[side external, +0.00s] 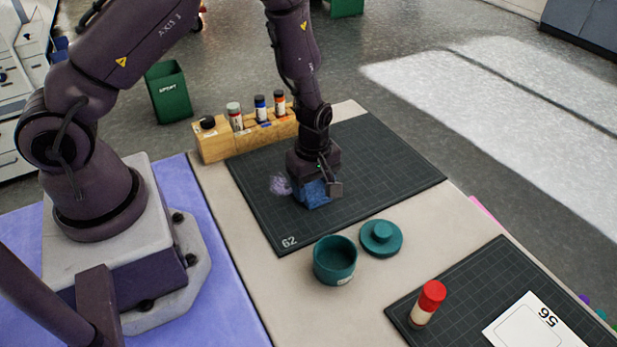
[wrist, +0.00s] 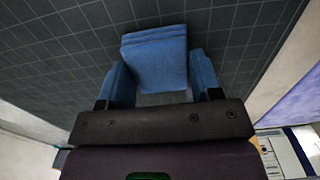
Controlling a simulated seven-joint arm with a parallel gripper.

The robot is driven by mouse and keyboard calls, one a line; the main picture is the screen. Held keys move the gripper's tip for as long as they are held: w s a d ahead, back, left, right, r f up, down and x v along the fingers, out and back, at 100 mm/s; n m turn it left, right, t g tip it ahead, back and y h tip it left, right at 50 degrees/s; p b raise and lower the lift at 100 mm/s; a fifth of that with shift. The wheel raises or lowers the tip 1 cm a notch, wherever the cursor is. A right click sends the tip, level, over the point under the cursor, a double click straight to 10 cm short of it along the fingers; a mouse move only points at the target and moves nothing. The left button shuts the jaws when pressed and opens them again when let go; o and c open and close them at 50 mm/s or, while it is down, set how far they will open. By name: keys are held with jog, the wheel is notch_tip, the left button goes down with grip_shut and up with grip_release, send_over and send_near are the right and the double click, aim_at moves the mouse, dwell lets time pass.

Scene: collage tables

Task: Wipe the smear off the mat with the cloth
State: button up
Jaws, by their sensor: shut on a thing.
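The dark gridded mat marked 62 (side external: 385,165) lies on the table. A pale purple smear (side external: 280,185) shows on it, just left of my gripper (side external: 324,188). My gripper points down and is shut on the blue cloth (side external: 314,196), low over the mat; I cannot tell how firmly the cloth touches the mat. In the wrist view the cloth (wrist: 155,62) sits between and ahead of the fingers, over the mat grid (wrist: 60,60). The smear does not show in the wrist view.
A wooden rack (side external: 215,147) with several capped vials stands at the mat's back left edge. A teal pot (side external: 335,262) and its lid (side external: 380,238) stand in front. A red-capped jar (side external: 427,305) and a white card (side external: 535,325) are on a second mat (side external: 470,285).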

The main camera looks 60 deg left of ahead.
jog(key=shift+d, duration=0.4)
jog(key=shift+r, duration=2.55)
jog(key=s+a+n, duration=0.1)
jog(key=a, duration=0.2)
jog(key=s+a+n, duration=0.1)
jog(key=a+n, duration=0.1)
jog(key=a, duration=0.2)
jog(key=s+a+n, duration=0.1)
jog(key=a+n, duration=0.1)
jog(key=a, duration=0.1)
jog(key=shift+a, duration=0.35)
jog(key=shift+s+a+f+n, duration=0.2)
jog(key=shift+s+a+n, duration=0.05)
jog(key=shift+n, duration=0.05)
jog(key=shift+d+f, duration=0.1)
jog(key=shift+f, duration=1.9)
